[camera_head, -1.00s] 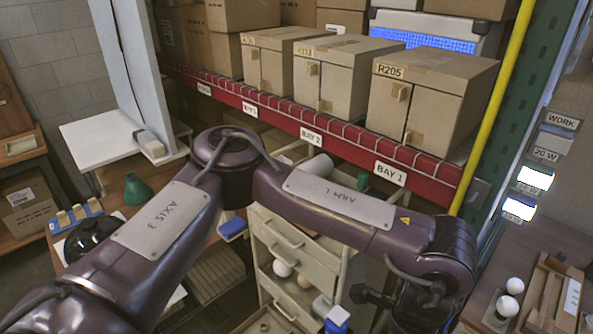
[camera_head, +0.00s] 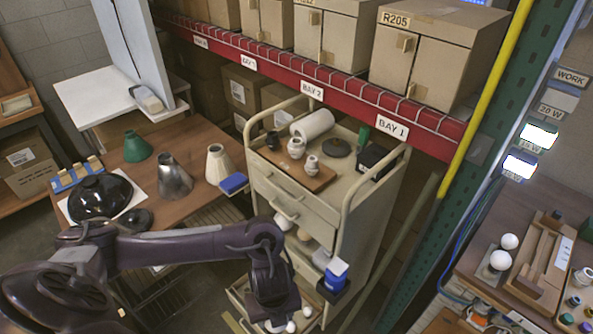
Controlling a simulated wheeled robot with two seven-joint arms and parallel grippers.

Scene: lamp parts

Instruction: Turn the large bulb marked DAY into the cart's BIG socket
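The cart (camera_head: 345,215) stands in the middle. On its top a wooden board (camera_head: 318,184) carries two white sockets, a larger one (camera_head: 296,148) and a smaller one (camera_head: 312,166), beside a dark fitting (camera_head: 272,140). No BIG label is readable. White round bulbs show in the cart's open drawers, one in the upper opening (camera_head: 284,223) and small ones in the bottom drawer (camera_head: 306,311). No DAY mark is readable. My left gripper (camera_head: 277,318) points down over the bottom drawer; its fingers are mostly hidden by the wrist. My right gripper is out of view.
A table at left holds lamp shades (camera_head: 173,177) and a black dome (camera_head: 100,196). The red shelf (camera_head: 340,95) runs behind the cart. Two white bulbs (camera_head: 509,241) sit on the right bench.

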